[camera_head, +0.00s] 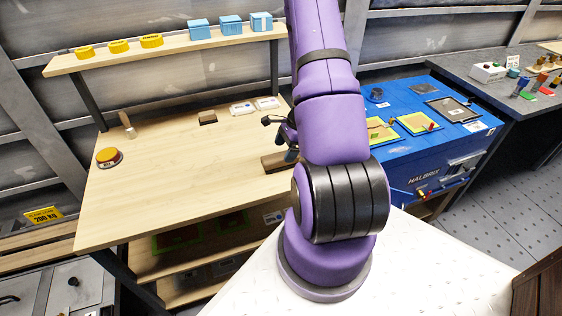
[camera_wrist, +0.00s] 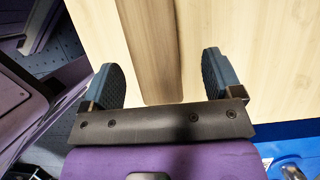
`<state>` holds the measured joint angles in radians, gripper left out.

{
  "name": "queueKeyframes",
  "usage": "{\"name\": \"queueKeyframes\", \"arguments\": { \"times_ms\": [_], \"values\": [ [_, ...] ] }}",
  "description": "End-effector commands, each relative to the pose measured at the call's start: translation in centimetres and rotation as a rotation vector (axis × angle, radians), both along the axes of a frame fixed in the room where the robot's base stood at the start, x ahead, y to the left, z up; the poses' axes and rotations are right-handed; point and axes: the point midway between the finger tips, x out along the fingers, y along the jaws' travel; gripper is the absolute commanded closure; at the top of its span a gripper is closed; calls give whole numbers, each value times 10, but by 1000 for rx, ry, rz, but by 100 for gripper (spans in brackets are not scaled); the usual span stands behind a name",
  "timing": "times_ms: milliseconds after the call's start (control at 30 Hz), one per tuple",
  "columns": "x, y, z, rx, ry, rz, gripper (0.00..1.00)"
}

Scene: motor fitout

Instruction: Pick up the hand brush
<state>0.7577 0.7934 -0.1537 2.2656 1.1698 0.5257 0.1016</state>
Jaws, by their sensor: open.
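My gripper (camera_head: 279,138) is over the right part of the wooden workbench (camera_head: 190,165), partly hidden by my arm. In the wrist view my gripper (camera_wrist: 160,66) is open, with its two dark blue-grey fingers wide apart. A long brown wooden piece (camera_wrist: 152,45) lies between and beyond the fingers, with a gap on each side. In the head view this brown piece (camera_head: 274,163) lies on the bench beside my arm. It may be the hand brush, but no bristles show.
An orange-yellow button (camera_head: 109,156) sits at the bench's left. A shelf (camera_head: 170,48) with yellow rings and blue boxes runs above the back. A blue cabinet (camera_head: 430,118) with trays on top stands right of my arm. The middle of the bench is clear.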

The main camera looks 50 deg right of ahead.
Motion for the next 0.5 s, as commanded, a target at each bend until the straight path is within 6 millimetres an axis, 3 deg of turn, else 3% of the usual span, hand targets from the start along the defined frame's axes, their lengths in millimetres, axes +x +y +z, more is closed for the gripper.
{"name": "queueKeyframes", "arguments": {
  "times_ms": [500],
  "values": [
    [8,23,-46,0,0,1,15]
  ]
}}
